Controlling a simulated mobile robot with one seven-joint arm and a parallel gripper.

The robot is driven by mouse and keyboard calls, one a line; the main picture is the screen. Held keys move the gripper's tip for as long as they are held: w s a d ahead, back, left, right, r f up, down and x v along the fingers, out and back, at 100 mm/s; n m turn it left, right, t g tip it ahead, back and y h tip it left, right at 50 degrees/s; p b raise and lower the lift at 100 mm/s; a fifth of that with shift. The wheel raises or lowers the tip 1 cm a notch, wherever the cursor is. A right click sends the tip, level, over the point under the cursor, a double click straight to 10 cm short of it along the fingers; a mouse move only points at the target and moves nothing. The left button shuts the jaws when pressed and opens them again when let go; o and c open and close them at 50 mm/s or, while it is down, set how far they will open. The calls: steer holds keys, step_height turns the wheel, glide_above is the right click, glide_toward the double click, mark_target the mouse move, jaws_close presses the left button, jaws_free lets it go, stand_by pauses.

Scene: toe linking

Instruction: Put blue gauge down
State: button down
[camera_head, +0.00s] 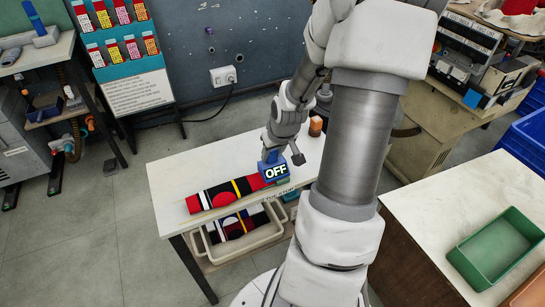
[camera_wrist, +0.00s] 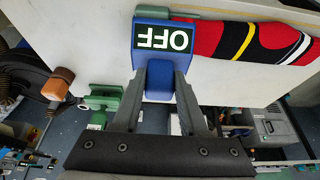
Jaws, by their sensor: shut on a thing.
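The blue gauge (camera_head: 276,171) is a small blue block with a white OFF on a dark label. It also shows in the wrist view (camera_wrist: 164,39). My gripper (camera_head: 271,154) is shut on its blue stem, seen between the fingers in the wrist view (camera_wrist: 158,76). The gauge is at the end of a red, black and yellow patterned sock (camera_head: 230,192) lying on the white worktable (camera_head: 172,178). I cannot tell whether the gauge touches the table or hangs just above it.
An orange-brown block (camera_head: 315,126) stands on the table's far right part. A green piece (camera_wrist: 105,103) is beside the gauge in the wrist view. A tray (camera_head: 215,254) with another patterned sock is under the tabletop. A green bin (camera_head: 493,249) sits on the right table.

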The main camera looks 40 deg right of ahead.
steer(key=shift+f, duration=0.1)
steer(key=shift+f, duration=0.15)
steer(key=shift+c, duration=2.2)
jaws_free()
steer(key=p+v, duration=0.7)
steer(key=v, duration=0.5)
steer(key=shift+p, duration=0.35)
steer(key=shift+a, duration=0.1)
